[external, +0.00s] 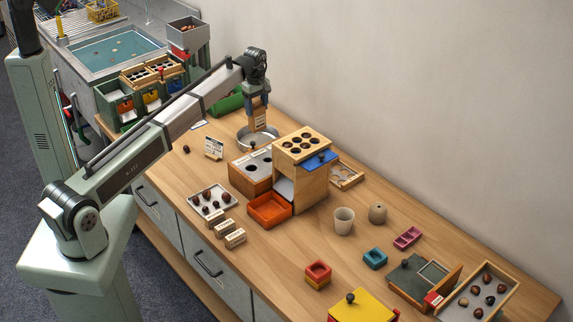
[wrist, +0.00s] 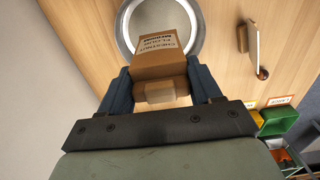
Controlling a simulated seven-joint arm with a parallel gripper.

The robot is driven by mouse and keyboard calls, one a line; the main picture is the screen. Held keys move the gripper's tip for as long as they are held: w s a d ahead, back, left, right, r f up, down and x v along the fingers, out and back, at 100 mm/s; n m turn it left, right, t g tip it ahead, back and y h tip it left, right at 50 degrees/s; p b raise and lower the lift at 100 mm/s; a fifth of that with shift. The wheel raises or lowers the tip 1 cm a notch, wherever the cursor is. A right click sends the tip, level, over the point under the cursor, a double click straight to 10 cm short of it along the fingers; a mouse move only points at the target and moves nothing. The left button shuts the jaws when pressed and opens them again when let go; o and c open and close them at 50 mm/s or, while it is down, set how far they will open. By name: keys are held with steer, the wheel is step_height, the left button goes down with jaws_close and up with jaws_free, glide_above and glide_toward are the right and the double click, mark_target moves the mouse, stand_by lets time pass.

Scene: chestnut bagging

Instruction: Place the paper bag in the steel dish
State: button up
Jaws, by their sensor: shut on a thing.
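The paper bag (wrist: 160,62) is brown with a printed chestnut flour label. My gripper (wrist: 162,90) is shut on it, with a dark finger on each side. In the external view my gripper (external: 257,101) points down and holds the bag (external: 260,120) over the steel dish (external: 246,140). The dish is round and shallow and stands on the wooden table. In the wrist view the bag covers part of the dish (wrist: 126,28). I cannot tell whether the bag touches the dish floor.
A wooden box with round holes (external: 253,168) and a taller wooden dispenser (external: 301,170) stand right in front of the dish. A small sign (external: 213,147) stands to its left.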

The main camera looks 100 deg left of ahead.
mark_target(257, 121)
steer(key=shift+f, duration=3.3)
steer(key=shift+f, duration=0.15)
steer(key=o, duration=1.2)
steer(key=shift+c, duration=0.2)
step_height(257, 121, up, 12)
steer(key=shift+r, duration=0.2)
